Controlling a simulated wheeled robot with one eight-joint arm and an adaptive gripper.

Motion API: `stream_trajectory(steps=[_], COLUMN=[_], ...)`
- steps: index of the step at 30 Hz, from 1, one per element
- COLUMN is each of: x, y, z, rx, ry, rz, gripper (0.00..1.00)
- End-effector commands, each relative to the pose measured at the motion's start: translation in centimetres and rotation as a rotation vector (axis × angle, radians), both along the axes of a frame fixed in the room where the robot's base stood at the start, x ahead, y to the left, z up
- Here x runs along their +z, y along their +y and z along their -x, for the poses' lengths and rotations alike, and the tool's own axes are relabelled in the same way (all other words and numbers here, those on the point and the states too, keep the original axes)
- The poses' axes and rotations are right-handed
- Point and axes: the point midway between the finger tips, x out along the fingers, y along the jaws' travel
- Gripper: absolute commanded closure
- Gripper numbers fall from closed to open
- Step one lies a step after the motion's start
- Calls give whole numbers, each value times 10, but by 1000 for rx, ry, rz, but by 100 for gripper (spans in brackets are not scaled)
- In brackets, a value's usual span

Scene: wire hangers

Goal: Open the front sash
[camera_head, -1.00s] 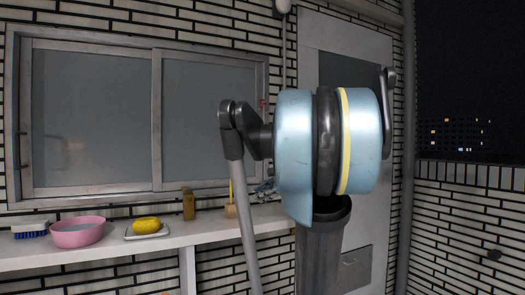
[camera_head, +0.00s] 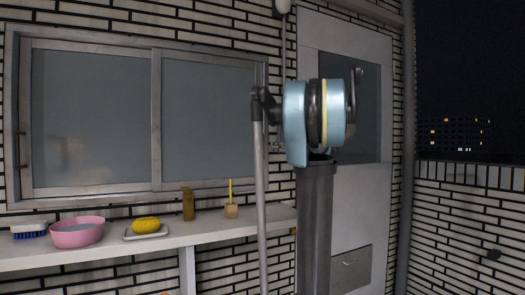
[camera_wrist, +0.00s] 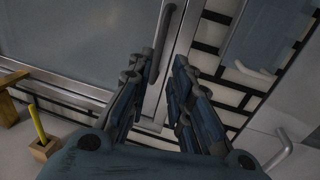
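The sliding window has two glazed grey-framed sashes, a left sash (camera_head: 90,115) and a right sash (camera_head: 205,115). I cannot tell for sure which one is in front. A dark handle (camera_head: 22,148) shows at the left edge of the left sash. In the wrist view, a dark upright bar handle (camera_wrist: 161,42) is on the stile at the right edge of the glass. My gripper (camera_wrist: 160,68) is open, its fingers pointing at that handle, whose lower end lies between the fingertips. I cannot tell whether they touch. In the head view my arm hides the gripper.
A shelf (camera_head: 215,232) runs below the window with a brush (camera_head: 30,231), a pink basin (camera_head: 77,232), a yellow sponge (camera_head: 146,225) on a tray, a brown bottle (camera_head: 188,203) and a wooden block (camera_head: 231,211). A closed door (camera_head: 350,200) stands at the right.

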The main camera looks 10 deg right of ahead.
Motion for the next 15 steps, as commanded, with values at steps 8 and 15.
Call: stream_trajectory(steps=[8,15], x=[0,0], y=[26,45], z=[-44,-78], rx=[4,3], ry=[-1,0], rz=[1,1], gripper=[81,81])
